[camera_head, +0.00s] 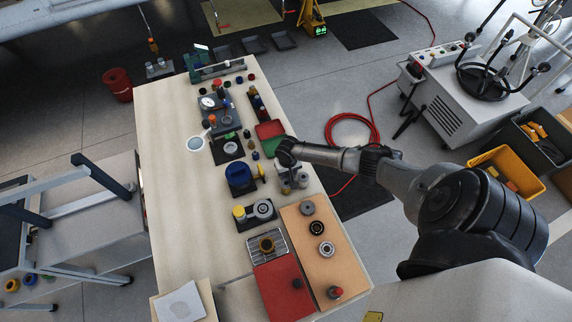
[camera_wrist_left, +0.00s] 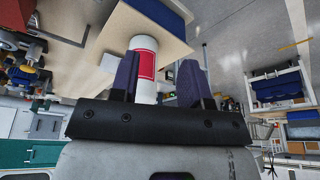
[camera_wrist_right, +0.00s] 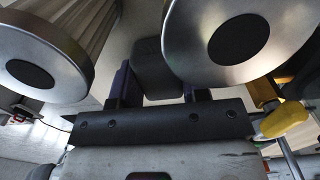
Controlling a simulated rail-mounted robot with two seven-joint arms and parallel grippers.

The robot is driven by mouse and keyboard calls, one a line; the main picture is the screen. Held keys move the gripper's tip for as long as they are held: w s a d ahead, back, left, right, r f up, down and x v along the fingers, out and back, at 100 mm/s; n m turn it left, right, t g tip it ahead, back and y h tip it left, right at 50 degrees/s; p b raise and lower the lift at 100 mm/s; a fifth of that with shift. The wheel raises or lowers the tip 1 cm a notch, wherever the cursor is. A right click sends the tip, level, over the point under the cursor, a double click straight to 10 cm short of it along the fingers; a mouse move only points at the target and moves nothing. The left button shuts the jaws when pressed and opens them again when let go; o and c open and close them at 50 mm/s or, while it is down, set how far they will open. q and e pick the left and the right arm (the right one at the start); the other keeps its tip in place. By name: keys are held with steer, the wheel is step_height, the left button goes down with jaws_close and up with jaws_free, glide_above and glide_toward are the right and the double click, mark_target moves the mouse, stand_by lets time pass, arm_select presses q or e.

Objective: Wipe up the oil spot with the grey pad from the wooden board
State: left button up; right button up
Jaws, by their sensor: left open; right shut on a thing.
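A flat light-grey pad (camera_head: 180,303) lies on a small wooden board (camera_head: 209,306) at the near left corner of the bench. A round pale spot with a dark rim (camera_head: 195,143) is on the left part of the bench top; I cannot tell if it is the oil. My right gripper (camera_head: 284,158) is over the bench's right edge, away from the pad. In the right wrist view it is shut on a dark grey block (camera_wrist_right: 165,62). My left gripper (camera_wrist_left: 157,75) is open; a red-and-white can (camera_wrist_left: 144,62) shows beyond its fingers. It is outside the head view.
Two metal cylinders (camera_head: 302,180) stand just below my right gripper. A blue round part (camera_head: 239,177), a gauge block (camera_head: 212,108) and a red mat (camera_head: 282,289) crowd the bench. The left strip of the bench (camera_head: 180,220) is clear. A metal frame (camera_head: 75,215) stands at left.

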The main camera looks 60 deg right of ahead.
steer(key=shift+s+a+r, duration=0.1)
steer(key=shift+s+a, duration=0.15)
steer(key=shift+s, duration=0.1)
steer(key=shift+r+p, duration=0.35)
steer(key=shift+p, duration=0.35)
step_height(320, 180, up, 5)
steer(key=p, duration=0.5)
steer(key=shift+p, duration=0.35)
steer(key=shift+r, duration=0.1)
